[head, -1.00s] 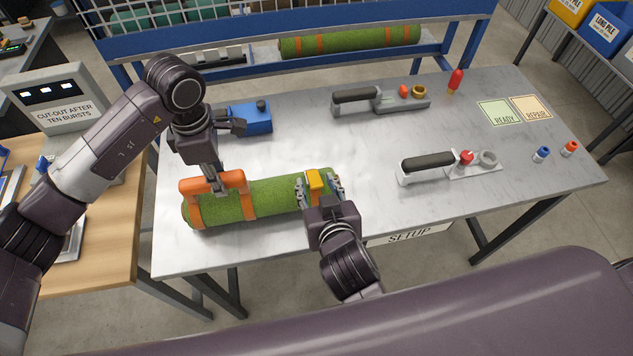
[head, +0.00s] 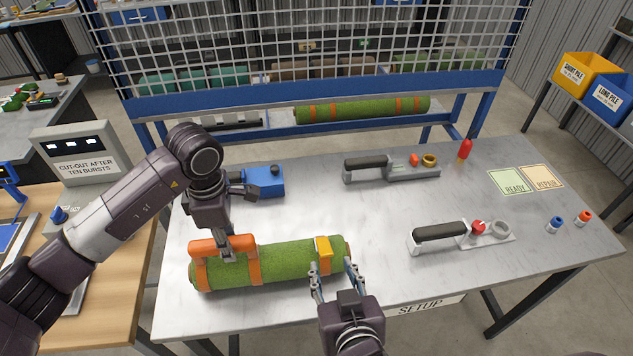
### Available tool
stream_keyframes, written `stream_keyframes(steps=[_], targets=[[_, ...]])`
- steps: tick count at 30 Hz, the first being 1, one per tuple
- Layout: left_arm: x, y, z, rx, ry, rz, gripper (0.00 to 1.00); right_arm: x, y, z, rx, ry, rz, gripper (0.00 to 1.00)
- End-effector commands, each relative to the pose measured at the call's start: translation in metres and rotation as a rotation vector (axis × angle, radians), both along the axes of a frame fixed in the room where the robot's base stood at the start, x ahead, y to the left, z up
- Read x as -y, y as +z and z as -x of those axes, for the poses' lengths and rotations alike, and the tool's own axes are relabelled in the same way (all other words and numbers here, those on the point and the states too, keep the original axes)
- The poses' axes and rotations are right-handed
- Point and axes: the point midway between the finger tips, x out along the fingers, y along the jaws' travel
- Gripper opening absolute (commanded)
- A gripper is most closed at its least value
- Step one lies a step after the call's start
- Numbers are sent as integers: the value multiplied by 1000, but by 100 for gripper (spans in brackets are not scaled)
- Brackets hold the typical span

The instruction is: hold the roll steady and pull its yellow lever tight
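The green turf roll (head: 290,262) lies on the grey table, bound with orange straps and topped by an orange handle (head: 222,246) at its left end. The yellow lever (head: 323,247) sits on top near its right end. My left gripper (head: 228,256) is at the orange handle from above, its fingers closed around the handle's bar as far as I can see. My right gripper (head: 336,282) is open, its fingers spread at the near side of the roll just below the yellow lever. It is apart from the lever, with nothing between its fingers.
A blue box (head: 264,183) stands behind the roll. Two black-handled tools (head: 440,232) lie to the right and behind. READY (head: 509,181) and REPAIR (head: 543,178) cards lie far right. A red-tipped item (head: 465,149) stands at the back. The table's middle is clear.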

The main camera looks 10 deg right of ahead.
Motion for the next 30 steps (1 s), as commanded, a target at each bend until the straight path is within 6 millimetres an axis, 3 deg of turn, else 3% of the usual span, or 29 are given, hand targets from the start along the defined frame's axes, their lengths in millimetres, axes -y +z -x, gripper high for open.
stream_keyframes(steps=[3, 14, 30], targets=[[0, 0, 0, 1, 0, 0, 44, 0, 0, 0, 0, 0, 0, 39], [0, 6, -1, 3, 0, 1, 44, 0, 0, 0, 0, 0, 0, 39], [0, 105, -1, 4, 1, 1, 44, 0, 0, 0, 0, 0, 0, 39]])
